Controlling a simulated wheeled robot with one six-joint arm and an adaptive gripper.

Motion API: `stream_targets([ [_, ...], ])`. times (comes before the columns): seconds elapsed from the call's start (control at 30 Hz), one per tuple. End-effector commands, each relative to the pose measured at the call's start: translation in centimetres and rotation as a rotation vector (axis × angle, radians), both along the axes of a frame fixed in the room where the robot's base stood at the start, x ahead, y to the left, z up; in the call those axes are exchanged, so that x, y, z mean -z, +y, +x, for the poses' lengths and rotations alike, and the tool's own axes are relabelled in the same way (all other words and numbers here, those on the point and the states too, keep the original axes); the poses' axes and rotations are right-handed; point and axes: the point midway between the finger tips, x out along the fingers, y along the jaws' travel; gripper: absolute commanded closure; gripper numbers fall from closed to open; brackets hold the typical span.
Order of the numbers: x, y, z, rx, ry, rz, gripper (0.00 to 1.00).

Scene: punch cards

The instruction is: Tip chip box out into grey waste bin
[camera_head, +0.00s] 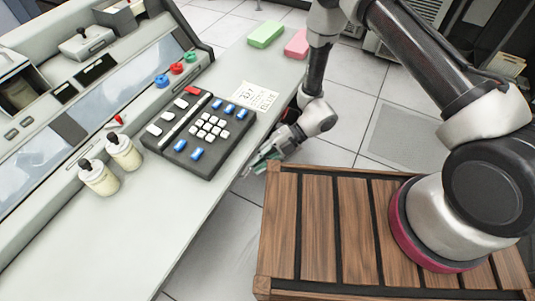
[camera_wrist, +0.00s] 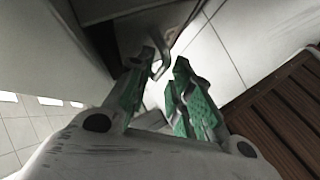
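My gripper (camera_head: 262,160) hangs low at the console's right edge, beside the corner of a wooden-slat platform. The wrist view shows its two green-padded fingers (camera_wrist: 160,75) apart, with a gap and no object clearly between them. A dark grey boxy shape (camera_wrist: 135,22) lies just beyond the fingertips, below the console; I cannot tell whether it is the chip box. I cannot make out the grey waste bin in either view.
The console desk (camera_head: 215,190) fills the left, with a keypad (camera_head: 203,130), a paper card (camera_head: 254,95) and two cream jars (camera_head: 98,177). Green (camera_head: 266,34) and pink (camera_head: 297,43) blocks lie at its far end. The wooden platform (camera_head: 318,225) is close on the right. Tiled floor lies beyond.

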Motion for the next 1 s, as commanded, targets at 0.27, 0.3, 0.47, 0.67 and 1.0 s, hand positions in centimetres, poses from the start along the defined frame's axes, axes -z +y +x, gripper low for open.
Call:
stream_targets([
  [0.27,0.49,0.76,-0.47,0.000,-0.001,0.000,0.79],
  [0.3,0.48,0.76,-0.46,0.000,-0.001,0.000,0.79],
  [0.47,0.47,0.75,-0.47,0.000,-0.001,0.000,0.86],
  [0.67,0.47,0.74,-0.47,0.000,0.000,0.000,1.00],
  [1.0,0.53,-0.14,-0.59,-0.001,0.002,-0.002,1.00],
])
